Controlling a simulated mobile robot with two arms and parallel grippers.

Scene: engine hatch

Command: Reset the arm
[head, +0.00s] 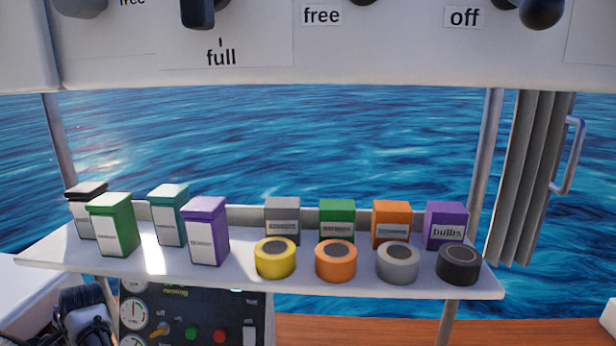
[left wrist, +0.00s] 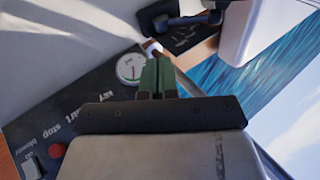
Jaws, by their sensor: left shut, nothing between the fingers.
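My left gripper (left wrist: 157,78) shows in the left wrist view, with its two green fingers closed together and nothing between them. It is in front of a dark control panel (left wrist: 90,118), close to a round white gauge (left wrist: 130,67) in the picture. Whether the fingers touch anything is unclear. In the head view a dark jointed part at the lower left may belong to my left arm. My right gripper shows in neither view.
A white shelf (head: 350,285) holds several labelled boxes, including a purple one (head: 207,232), and several tape rolls, including a yellow one (head: 275,258). The panel (head: 195,318) sits below it. An overhead panel (head: 250,50) has levers. A red button (left wrist: 57,150) shows at lower left.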

